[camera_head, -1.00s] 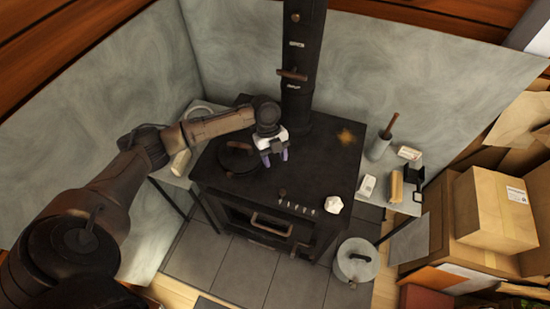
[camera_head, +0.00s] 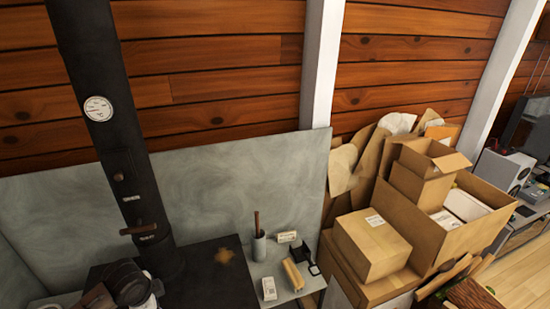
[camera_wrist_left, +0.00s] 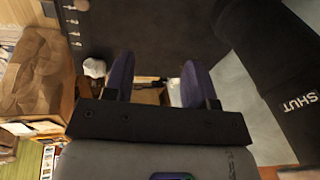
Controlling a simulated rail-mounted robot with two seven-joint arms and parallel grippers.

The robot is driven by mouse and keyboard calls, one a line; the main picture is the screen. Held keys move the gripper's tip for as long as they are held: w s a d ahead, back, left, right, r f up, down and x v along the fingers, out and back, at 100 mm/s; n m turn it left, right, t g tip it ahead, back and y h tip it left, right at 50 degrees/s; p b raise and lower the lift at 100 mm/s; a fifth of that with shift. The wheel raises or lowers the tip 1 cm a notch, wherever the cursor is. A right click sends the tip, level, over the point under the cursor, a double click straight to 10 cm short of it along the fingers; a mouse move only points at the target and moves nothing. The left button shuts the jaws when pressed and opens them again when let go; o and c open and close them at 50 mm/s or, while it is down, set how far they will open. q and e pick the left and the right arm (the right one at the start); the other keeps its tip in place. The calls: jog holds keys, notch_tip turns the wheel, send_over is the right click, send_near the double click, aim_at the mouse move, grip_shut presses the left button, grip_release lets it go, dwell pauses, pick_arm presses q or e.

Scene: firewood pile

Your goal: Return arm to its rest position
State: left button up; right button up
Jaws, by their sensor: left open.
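My left gripper shows in the left wrist view (camera_wrist_left: 158,80), with its two purple fingertips spread apart and nothing held between them. In the head view, part of my left arm's dark wrist shows at the lower left edge, in front of the black stove (camera_head: 215,268). The fingertips are cut off or too small to make out there. The stove's dark top also shows in the wrist view (camera_wrist_left: 150,30), beyond the fingers. My right gripper is in neither view.
The black flue pipe (camera_head: 105,130) rises close by the left wrist; a dark part lettered SHUT (camera_wrist_left: 292,85) fills the wrist view's right side. A small side table (camera_head: 285,282) holds several items. Stacked cardboard boxes (camera_head: 372,245) stand to the right.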

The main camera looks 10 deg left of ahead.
pick_arm(q)
jog(key=w+d+r+n+t+y, duration=0.1)
jog(key=w+d+r+n+t, duration=0.1)
jog(key=d+r+t, duration=0.25)
jog(key=s+d+r+n+t, duration=0.1)
jog(key=s+d+n+t, duration=0.15)
jog(key=s+d, duration=0.45)
jog(key=s+d+f+n+g+h, duration=0.1)
jog(key=s+d+f+g, duration=0.1)
jog(key=s+f, duration=0.45)
jog(key=s+d+f+n+g, duration=0.15)
jog(key=s+f, duration=0.25)
jog(key=s, duration=0.6)
jog(key=s+d+f+n+g+h, duration=0.1)
jog(key=s+d+f+g, duration=0.2)
jog(key=s+f, duration=0.35)
notch_tip(320, 180, up, 27)
jog(key=s+p, duration=0.1)
jog(key=p, duration=2.4)
jog(key=shift+a, duration=0.15)
jog(key=shift+f, duration=0.1)
jog(key=shift+c, duration=0.7)
jog(key=shift+s, duration=0.15)
